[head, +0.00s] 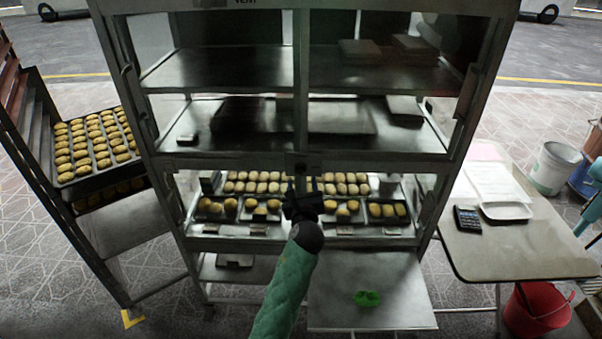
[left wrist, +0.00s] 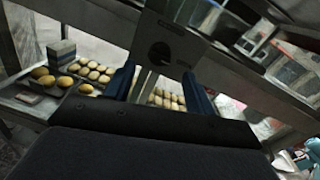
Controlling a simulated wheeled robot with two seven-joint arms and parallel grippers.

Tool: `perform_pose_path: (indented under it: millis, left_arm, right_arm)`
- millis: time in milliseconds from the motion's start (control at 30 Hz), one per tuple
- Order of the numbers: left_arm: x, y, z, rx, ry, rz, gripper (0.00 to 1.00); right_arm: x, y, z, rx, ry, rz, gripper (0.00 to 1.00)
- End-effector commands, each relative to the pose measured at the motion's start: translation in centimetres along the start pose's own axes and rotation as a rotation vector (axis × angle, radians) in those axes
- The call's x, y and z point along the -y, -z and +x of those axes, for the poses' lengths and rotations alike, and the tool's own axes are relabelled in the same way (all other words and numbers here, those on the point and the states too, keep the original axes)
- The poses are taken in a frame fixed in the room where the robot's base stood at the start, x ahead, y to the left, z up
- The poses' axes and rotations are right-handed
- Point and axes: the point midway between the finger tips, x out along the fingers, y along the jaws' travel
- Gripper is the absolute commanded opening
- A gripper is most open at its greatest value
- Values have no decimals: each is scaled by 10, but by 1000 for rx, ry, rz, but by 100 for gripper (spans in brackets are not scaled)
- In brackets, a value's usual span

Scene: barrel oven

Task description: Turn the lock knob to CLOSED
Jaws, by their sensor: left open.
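The lock knob (left wrist: 160,53) is a dark round piece on a grey metal plate (left wrist: 182,50) in the left wrist view. A small label sits above it, too blurred to read. In the head view the plate (head: 300,160) is on the middle post of the glass-fronted metal cabinet, and my gripper partly covers that area. My left gripper (head: 302,190) is in front of the plate, slightly below it. In the left wrist view its two blue fingers (left wrist: 158,88) are apart, one either side below the knob, with nothing between them. Contact with the knob cannot be told.
Bread trays (head: 270,205) fill the cabinet's lower shelf. A rack (head: 95,160) with bread trays stands at left. A table (head: 530,245) with a calculator (head: 468,219) stands at right. A green item (head: 366,298) lies on a low metal surface (head: 400,310).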

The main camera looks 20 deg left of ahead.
Motion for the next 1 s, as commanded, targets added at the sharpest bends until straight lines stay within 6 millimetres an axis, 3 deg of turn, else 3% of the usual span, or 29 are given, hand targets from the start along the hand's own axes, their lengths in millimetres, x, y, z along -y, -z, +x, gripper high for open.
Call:
perform_pose_path:
  millis: [333, 767, 1000]
  left_arm:
    - [0, -2, 46, -1, 0, -2, 55]
    - [0, 0, 57, -1, 0, -3, 55]
    - [0, 0, 57, -1, 0, -3, 12]
  right_arm:
    - [-6, -32, 11, 2, -6, -7, 36]
    - [-6, -42, 13, 9, -6, -7, 36]
    - [-8, -42, 13, 10, -8, -7, 36]
